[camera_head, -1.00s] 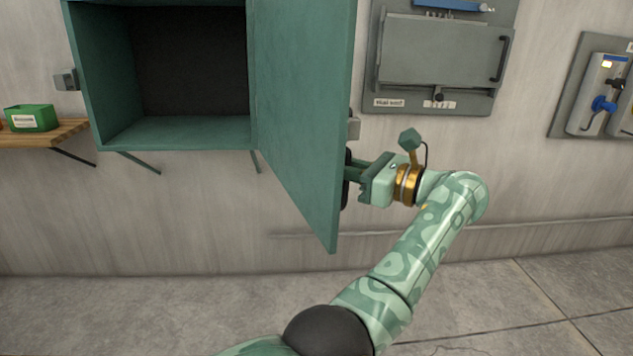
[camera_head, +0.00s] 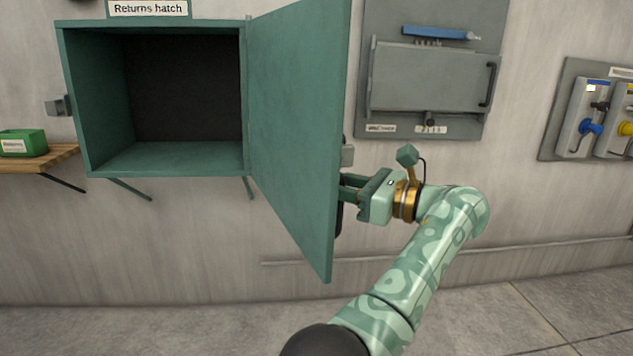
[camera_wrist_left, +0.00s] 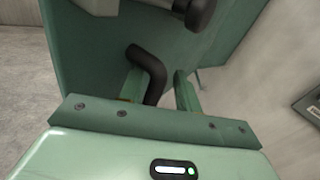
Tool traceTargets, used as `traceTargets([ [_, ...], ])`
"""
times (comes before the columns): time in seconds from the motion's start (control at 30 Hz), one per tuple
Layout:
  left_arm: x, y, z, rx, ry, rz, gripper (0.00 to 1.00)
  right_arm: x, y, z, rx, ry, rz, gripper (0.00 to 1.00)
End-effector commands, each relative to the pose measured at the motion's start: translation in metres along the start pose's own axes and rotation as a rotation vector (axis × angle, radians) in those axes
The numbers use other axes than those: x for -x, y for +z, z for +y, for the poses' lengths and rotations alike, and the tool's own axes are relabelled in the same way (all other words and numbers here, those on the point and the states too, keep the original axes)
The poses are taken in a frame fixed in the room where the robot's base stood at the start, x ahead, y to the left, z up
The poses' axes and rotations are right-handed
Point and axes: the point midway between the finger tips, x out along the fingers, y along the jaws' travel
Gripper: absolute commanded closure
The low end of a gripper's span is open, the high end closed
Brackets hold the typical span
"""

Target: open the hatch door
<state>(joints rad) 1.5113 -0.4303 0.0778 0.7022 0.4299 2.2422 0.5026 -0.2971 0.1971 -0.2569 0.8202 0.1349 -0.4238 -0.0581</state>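The green hatch door (camera_head: 290,130) stands wide open, swung out to the right of the hatch box (camera_head: 165,160), whose dark inside shows. My left gripper (camera_head: 348,188) is at the outer face of the door, near its free edge. The black door handle (camera_head: 339,219) is mostly hidden behind that edge. In the left wrist view, the bent black handle (camera_wrist_left: 150,72) lies between the fingers of my left gripper (camera_wrist_left: 158,88). It is close to the left finger, with a gap to the right finger. My right gripper is not in view.
A sign (camera_head: 148,8) reading "Returns hatch" is above the box. A wooden shelf (camera_head: 45,160) with a green bin (camera_head: 22,143) is at left. A grey wall panel (camera_head: 435,70) and a switch panel (camera_head: 565,110) are at right. The floor below looks clear.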

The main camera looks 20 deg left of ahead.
Motion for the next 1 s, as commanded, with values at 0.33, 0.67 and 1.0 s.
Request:
traceTargets([
  [0.33,0.047,0.038,0.014,0.114,-0.002,0.022,0.65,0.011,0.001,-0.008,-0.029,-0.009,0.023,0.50],
  [0.67,0.066,0.038,0.018,0.150,-0.007,0.059,0.65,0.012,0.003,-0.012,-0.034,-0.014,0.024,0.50],
  [1.0,0.065,0.035,0.018,0.136,-0.008,0.048,0.65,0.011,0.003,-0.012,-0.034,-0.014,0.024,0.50],
])
